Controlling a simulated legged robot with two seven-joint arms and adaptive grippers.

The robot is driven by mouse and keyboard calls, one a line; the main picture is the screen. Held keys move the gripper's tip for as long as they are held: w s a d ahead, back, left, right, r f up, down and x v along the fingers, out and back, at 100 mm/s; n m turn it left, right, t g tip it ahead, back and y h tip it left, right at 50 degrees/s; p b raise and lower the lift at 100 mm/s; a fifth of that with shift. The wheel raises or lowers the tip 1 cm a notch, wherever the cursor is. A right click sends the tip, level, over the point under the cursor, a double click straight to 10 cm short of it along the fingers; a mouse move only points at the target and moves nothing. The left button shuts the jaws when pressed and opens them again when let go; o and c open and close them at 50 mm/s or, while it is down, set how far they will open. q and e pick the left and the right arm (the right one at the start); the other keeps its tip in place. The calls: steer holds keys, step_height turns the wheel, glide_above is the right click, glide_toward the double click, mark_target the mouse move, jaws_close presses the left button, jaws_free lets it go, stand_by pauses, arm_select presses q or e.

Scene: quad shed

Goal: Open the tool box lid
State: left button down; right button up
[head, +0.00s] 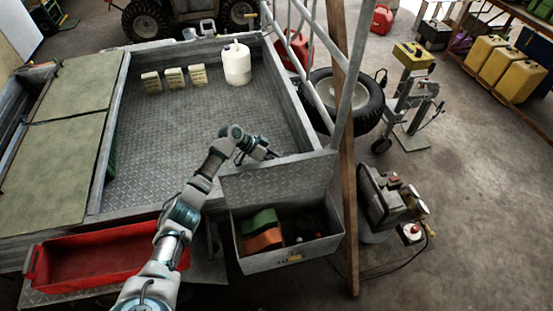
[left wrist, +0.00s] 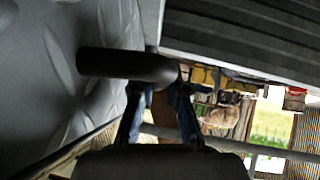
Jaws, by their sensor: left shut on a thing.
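The grey metal tool box (head: 290,258) sits at the near right corner of the cargo bed. Its lid (head: 280,182) is raised at the back edge, so the inside shows. Inside are a green block, an orange block and some dark items. My left gripper (head: 265,153) is at the lid's upper edge, partly hidden by my wrist. In the left wrist view my left gripper (left wrist: 158,92) is shut on a dark rounded bar (left wrist: 115,65), which looks like a lid handle. My right gripper is not in view.
A red tray (head: 85,258) lies left of the tool box. The cargo bed (head: 190,120) holds a white jug (head: 237,64) and several small cartons. A wooden post (head: 348,200) and a compressor (head: 385,205) stand close right of the box. The floor (head: 480,200) farther right is clear.

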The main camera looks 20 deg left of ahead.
arm_select(q)
steer(key=c, duration=1.2)
jaws_free()
steer(key=shift+s+f, duration=0.15)
steer(key=shift+f, duration=0.2)
steer(key=shift+a+r, duration=0.1)
steer(key=shift+a, duration=0.05)
steer(key=shift+a+r, duration=0.15)
steer(key=v, duration=1.1)
steer(key=shift+a+r, duration=0.15)
steer(key=shift+a, duration=0.15)
